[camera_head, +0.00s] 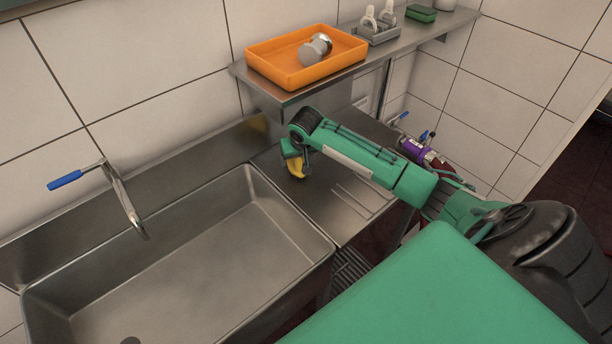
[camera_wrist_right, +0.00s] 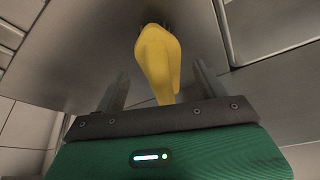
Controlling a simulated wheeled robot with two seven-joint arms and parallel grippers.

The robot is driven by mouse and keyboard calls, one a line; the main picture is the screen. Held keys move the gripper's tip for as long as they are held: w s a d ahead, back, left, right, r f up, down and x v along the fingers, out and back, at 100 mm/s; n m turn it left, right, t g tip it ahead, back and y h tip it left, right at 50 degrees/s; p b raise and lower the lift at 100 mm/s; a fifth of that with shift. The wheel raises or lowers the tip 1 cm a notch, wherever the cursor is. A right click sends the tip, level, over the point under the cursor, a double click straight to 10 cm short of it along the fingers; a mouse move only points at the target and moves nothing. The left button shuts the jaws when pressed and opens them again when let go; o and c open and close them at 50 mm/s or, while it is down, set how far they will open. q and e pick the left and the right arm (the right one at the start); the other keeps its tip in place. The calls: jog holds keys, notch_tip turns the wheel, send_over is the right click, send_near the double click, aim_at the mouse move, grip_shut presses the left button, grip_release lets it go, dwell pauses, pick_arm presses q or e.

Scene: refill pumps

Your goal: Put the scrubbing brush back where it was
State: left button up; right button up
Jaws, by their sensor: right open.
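The scrubbing brush (camera_head: 297,169) is yellow and is on the steel drainboard right of the sink, partly hidden by my right gripper (camera_head: 294,160). In the right wrist view the brush (camera_wrist_right: 158,55) has dark bristles at its far end, and its narrow end points back between the fingers. My right gripper (camera_wrist_right: 160,80) is open, with one finger on each side of the brush and visible gaps to both. My left gripper is in neither view.
The sink basin (camera_head: 190,262) is empty at left, with a blue-handled tap (camera_head: 122,196) over it. A shelf (camera_head: 420,38) above holds an orange tray (camera_head: 285,68) with metallic items, a grey caddy (camera_head: 379,36) and a green block (camera_head: 421,13). The drainboard (camera_head: 350,215) looks clear near its front.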

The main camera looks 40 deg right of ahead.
jog(key=s, duration=0.2)
jog(key=s+a+b, duration=0.1)
jog(key=s, duration=0.1)
jog(key=s+a, duration=0.1)
jog(key=s, duration=0.2)
jog(key=shift+a, duration=0.2)
jog(key=shift+s, duration=0.1)
